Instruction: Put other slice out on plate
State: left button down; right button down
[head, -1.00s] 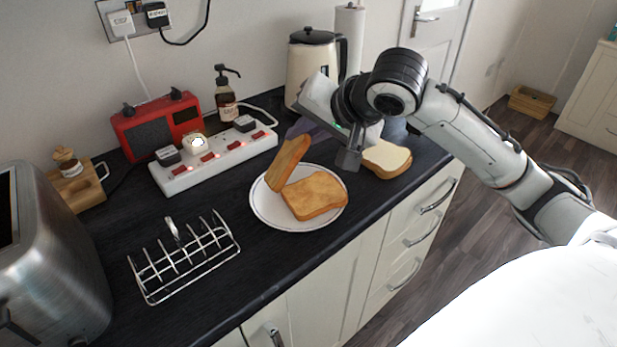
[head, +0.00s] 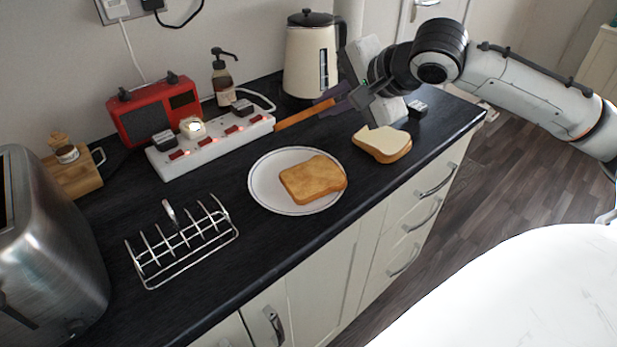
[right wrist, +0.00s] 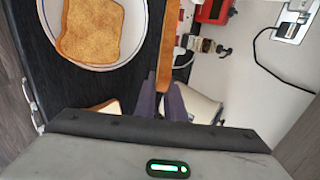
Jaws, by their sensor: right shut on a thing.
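That plate (right wrist: 149,38) and slice (right wrist: 90,30) also show in the right wrist view. My left gripper is not in view.
Untoasted bread (head: 382,143) lies right of the plate. A wire toast rack (head: 185,245) and a toaster (head: 50,250) stand left. A white power strip (head: 210,143), red radio (head: 155,112), soap bottle (head: 223,82) and cream kettle (head: 311,62) line the back.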

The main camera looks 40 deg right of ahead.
notch_tip(320, 180, down, 5)
jog(key=b, duration=0.3)
jog(key=shift+r, duration=0.15)
jog(key=shift+f+b, duration=0.4)
jog(key=shift+b, duration=0.1)
jog(key=shift+f, duration=0.3)
jog(key=c, duration=2)
grip_release()
